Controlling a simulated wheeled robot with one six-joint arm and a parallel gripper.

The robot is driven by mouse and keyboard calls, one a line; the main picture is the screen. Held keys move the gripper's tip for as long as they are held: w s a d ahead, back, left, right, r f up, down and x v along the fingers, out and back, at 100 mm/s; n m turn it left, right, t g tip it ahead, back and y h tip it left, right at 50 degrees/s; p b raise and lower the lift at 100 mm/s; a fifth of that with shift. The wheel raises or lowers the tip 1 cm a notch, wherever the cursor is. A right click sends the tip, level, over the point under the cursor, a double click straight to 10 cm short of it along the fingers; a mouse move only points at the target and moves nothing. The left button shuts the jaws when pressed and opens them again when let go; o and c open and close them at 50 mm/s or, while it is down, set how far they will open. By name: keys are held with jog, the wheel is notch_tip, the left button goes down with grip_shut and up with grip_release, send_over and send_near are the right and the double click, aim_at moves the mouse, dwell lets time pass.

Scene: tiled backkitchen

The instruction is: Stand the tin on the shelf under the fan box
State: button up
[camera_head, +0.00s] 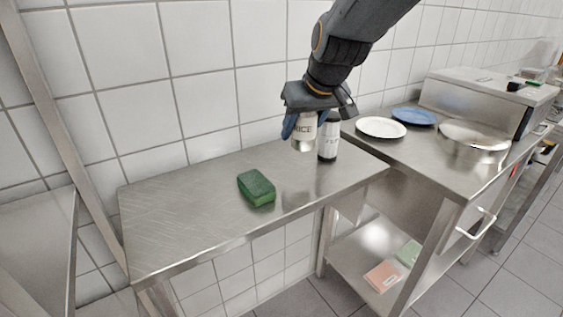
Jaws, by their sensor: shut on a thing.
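My gripper (308,122) points down over the right half of the steel table. It is shut on a light tin (304,133) whose label reads "RICE". The tin is upright; I cannot tell whether its base is clear of the tabletop. A dark bottle or jar (328,143) with a white label stands just right of the tin, partly covered by my gripper. I cannot make out a fan box or a shelf under one for certain.
A green sponge (257,187) lies on the steel table (180,215), whose left part is clear. The right counter holds a white plate (381,127), a blue plate (414,116) and a steel pan (474,135).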

aim_at(297, 144)
jog(key=f, duration=0.4)
jog(key=shift+s+a+f, duration=0.1)
jog(key=shift+a+f, duration=0.05)
jog(key=shift+a, duration=0.2)
jog(key=shift+d+f+b, duration=0.1)
jog(key=shift+f+b, duration=0.3)
jog(key=shift+f, duration=1.35)
jog(key=shift+f, duration=0.2)
jog(key=o, duration=1.3)
jog(key=shift+r, duration=0.2)
